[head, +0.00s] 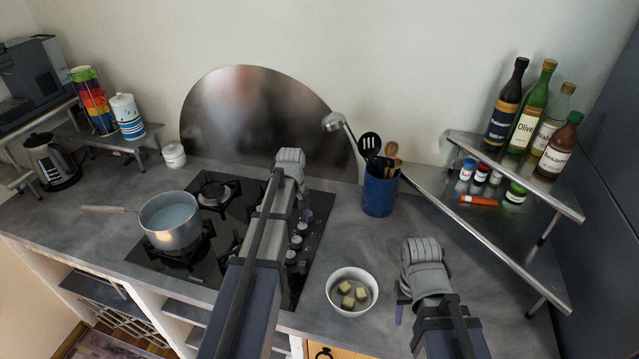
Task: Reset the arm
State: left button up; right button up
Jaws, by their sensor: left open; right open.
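My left arm reaches up from the bottom over the right part of the black gas hob (222,262). My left gripper (306,206) is at its far end, above the hob's right edge; its fingers are mostly hidden behind the wrist. My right arm comes in from the bottom right. My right gripper (402,298) is over the grey counter (370,240), just right of a white bowl (335,283), and only a small dark part of its fingers shows. Both grippers are open, and I see nothing held in either.
A saucepan (172,232) with pale liquid stands on the hob's left side. The bowl holds several pale cubes. A blue utensil holder (378,194) stands behind the bowl. Bottles (528,110) and spice jars (480,175) are on the right shelves. The counter right of my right gripper is clear.

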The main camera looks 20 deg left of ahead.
pick_arm(q)
jog(key=s+d+f+m+b, duration=0.1)
jog(key=s+d+m, duration=0.5)
jog(key=s+d, duration=0.4)
jog(key=s+d+f+m+y+b, duration=0.1)
jog(key=s+d+f+m+b, duration=0.1)
jog(key=s+d+m, duration=0.5)
jog(key=s+d, duration=0.3)
jog(key=d, duration=0.4)
jog(key=shift+d, duration=0.25)
grip_shut()
